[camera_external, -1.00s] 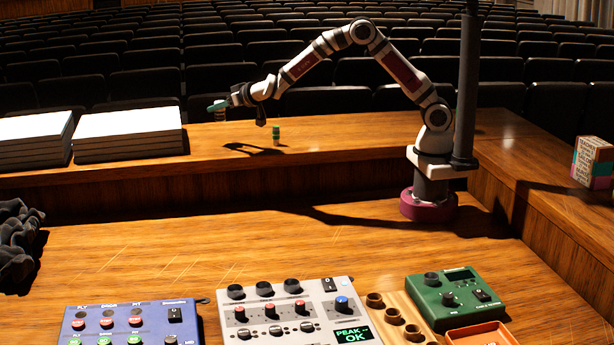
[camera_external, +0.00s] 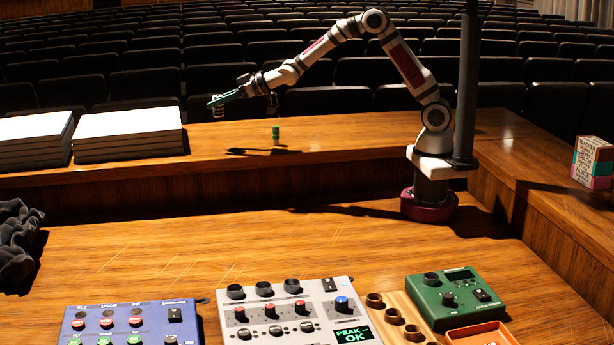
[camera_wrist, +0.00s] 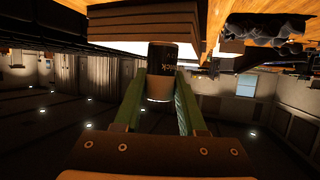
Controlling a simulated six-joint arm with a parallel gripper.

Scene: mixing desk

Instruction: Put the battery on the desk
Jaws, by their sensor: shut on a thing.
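My gripper (camera_external: 218,101) is raised above the back ledge, left of centre, with green fingers. In the wrist view this cylinder (camera_wrist: 163,56) has a dark body with partly cut-off pale lettering and a pale end between the fingers. I cannot tell surely whether it is the battery. A second small cylinder (camera_external: 276,133), green with a dark band, stands upright on the ledge, right of my gripper and apart from it. The wooden desk (camera_external: 150,230) lies lower, in front of the ledge.
White stacks (camera_external: 128,132) stand on the ledge at left. A dark cloth (camera_external: 15,245) lies at the desk's left. Blue (camera_external: 130,325), grey (camera_external: 290,310) and green (camera_external: 455,297) devices and an orange tray (camera_external: 482,334) fill the front. The desk's middle is clear.

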